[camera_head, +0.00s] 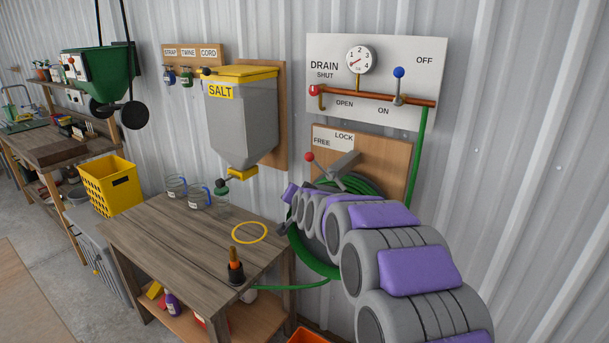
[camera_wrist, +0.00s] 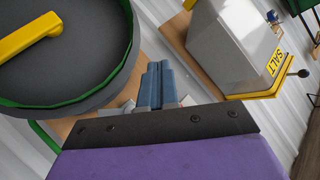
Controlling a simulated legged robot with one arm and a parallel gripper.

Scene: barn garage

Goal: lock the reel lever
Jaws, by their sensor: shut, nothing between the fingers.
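The reel lever (camera_head: 325,172) is a grey rod with a red ball knob, mounted below the FREE and LOCK labels on a wooden board (camera_head: 377,149). Its knob is up at the left, just under FREE. The reel (camera_head: 371,185) with green hose is partly hidden behind my purple and grey arm in the head view. In the wrist view the reel (camera_wrist: 92,97) is a large dark disc with a green rim and a yellow bar. My gripper (camera_head: 283,229) is left of the reel, below the lever knob. Its blue fingers (camera_wrist: 155,84) are together and empty.
A wooden bench (camera_head: 180,250) with jars, a yellow ring (camera_head: 249,232) and a hose nozzle (camera_head: 236,268) stands at the left. The salt hopper (camera_head: 240,118) hangs above it. The drain panel (camera_head: 420,60) with a red pipe is above the reel board.

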